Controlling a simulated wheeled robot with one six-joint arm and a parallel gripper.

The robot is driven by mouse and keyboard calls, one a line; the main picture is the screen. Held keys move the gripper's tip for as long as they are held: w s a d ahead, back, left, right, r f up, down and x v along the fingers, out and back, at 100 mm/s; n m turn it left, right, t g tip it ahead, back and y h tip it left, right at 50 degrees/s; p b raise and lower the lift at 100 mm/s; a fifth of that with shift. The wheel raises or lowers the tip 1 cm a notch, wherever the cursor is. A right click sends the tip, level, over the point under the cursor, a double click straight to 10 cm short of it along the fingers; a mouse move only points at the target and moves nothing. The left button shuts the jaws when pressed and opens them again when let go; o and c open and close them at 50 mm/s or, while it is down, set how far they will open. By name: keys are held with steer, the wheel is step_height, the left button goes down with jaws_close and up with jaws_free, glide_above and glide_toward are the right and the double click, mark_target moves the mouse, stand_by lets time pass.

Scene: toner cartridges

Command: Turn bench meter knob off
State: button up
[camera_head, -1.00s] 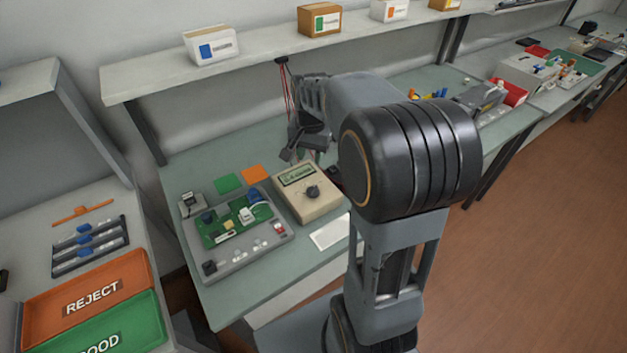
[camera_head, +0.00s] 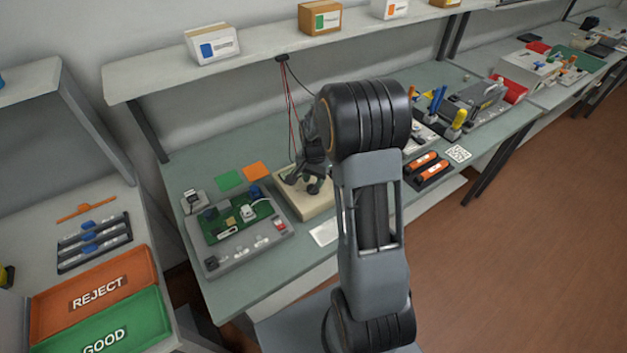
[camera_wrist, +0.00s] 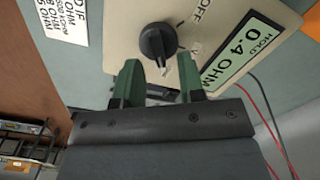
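The bench meter (camera_head: 318,205) is a beige box on the green bench, mostly hidden under my gripper in the head view. In the wrist view its beige face (camera_wrist: 115,30) shows a black round knob (camera_wrist: 158,42), an "OFF" mark, and a green display (camera_wrist: 243,50) reading "HOLD 0.4 OHM". My gripper also shows over the meter in the head view (camera_head: 306,184).
A grey fixture with a green circuit board (camera_head: 238,220) stands left of the meter. A white card (camera_head: 324,232) lies in front. Red leads (camera_head: 290,110) hang behind the meter. Orange cartridges (camera_head: 428,165) lie to the right. A shelf (camera_head: 265,57) runs above the bench.

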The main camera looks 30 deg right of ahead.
steer(key=shift+f, duration=0.7)
steer(key=shift+a, duration=0.1)
jaws_close()
